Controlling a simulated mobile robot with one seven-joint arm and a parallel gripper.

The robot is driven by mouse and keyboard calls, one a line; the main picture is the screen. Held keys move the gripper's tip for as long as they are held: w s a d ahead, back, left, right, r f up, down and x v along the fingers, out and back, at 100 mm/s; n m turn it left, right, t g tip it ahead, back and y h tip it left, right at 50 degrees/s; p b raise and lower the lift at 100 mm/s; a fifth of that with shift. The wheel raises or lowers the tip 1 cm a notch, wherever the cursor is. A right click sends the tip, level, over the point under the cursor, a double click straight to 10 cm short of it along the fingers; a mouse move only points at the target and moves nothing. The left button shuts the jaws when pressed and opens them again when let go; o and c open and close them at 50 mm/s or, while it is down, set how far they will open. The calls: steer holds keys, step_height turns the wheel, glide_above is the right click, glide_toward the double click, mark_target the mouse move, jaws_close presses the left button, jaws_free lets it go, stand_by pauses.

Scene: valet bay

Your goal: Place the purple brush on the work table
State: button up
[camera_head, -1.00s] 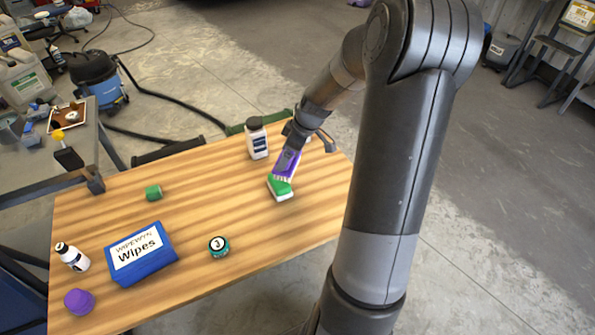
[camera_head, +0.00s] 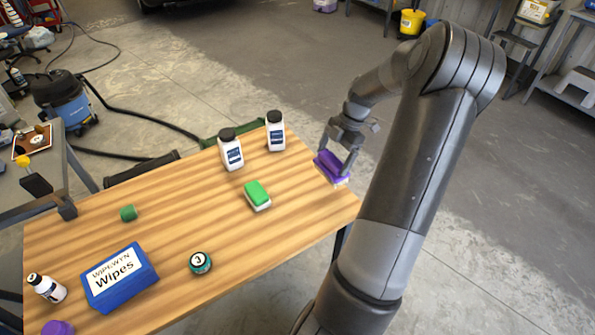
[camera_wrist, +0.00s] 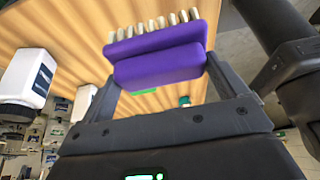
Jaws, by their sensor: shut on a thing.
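The purple brush (camera_head: 331,166) is at the right end of the wooden work table (camera_head: 190,225), held between the fingers of my gripper (camera_head: 338,160). In the wrist view the purple brush (camera_wrist: 158,52) spans the fingers of my gripper (camera_wrist: 165,85), with its pale bristles pointing away from the palm. In the head view the brush shows over or beside the table's right edge; I cannot tell whether its bristles touch the top.
A green-topped brush (camera_head: 257,194) and two white bottles (camera_head: 231,152) (camera_head: 275,133) stand left of my gripper.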

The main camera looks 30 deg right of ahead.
steer(key=shift+w+a+f, duration=0.7)
steer(key=shift+w+f, duration=0.45)
steer(key=shift+f, duration=0.3)
steer(key=shift+w+a+f, duration=0.7)
steer(key=shift+w+f, duration=0.4)
steer(key=shift+f, duration=0.4)
steer(key=shift+w+a+f, duration=0.7)
steer(key=shift+w+f, duration=0.45)
steer(key=shift+f, duration=0.3)
steer(key=shift+f, duration=0.15)
steer(key=o, duration=0.7)
steer(key=shift+o, duration=0.2)
